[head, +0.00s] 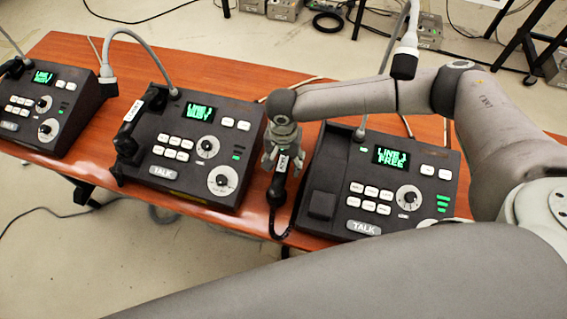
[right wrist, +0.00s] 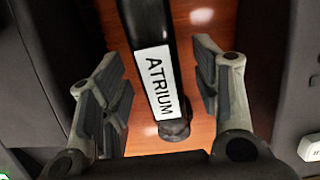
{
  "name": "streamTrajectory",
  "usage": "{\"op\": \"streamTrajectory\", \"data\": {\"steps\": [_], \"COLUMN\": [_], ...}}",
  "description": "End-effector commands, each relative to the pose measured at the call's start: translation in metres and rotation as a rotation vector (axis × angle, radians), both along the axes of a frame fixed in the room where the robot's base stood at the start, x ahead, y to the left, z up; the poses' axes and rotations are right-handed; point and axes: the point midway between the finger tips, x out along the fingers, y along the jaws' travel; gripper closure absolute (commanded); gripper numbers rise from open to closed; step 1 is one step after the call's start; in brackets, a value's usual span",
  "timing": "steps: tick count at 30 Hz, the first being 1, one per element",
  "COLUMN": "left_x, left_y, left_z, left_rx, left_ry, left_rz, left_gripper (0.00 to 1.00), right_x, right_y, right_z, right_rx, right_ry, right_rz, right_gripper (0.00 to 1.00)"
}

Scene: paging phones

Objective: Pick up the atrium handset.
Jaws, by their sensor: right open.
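The atrium handset (head: 279,190) is dark, with a white label reading ATRIUM. It is off any cradle, in the gap between the middle and right phones, above or on the wooden table; I cannot tell which. My right gripper (head: 282,160) is over its upper part, pointing down. In the right wrist view the handset (right wrist: 152,70) runs between the two open fingers of the gripper (right wrist: 160,85), with gaps on both sides. The right phone (head: 383,185) shows LINE 1 FREE, and its left-hand cradle is empty. My left gripper is out of view.
The middle phone (head: 190,150) stands close on the left, its handset (head: 127,130) on its cradle. Another phone (head: 45,105) is at the far left. Gooseneck microphones rise behind the phones.

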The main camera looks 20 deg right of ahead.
Motion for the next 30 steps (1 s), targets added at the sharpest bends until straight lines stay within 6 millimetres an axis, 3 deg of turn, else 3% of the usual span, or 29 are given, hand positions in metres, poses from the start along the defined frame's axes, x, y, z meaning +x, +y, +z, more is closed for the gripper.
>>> {"op": "streamTrajectory", "data": {"steps": [9, 22, 30], "left_x": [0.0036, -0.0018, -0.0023], "left_y": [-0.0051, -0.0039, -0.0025], "left_z": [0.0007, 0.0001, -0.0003], "left_rx": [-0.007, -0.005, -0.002], "left_ry": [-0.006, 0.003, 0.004], "left_rz": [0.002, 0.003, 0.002], "left_gripper": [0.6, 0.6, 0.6], "right_x": [0.0001, 0.0002, 0.0005], "right_y": [0.0, -0.0001, 0.0], "right_z": [-0.0067, -0.0064, -0.0051], "right_rx": [0.0, -0.001, 0.001], "right_ry": [-0.001, -0.001, -0.002], "right_rz": [0.001, 0.001, 0.001], "right_gripper": [0.44, 0.99, 1.0]}}
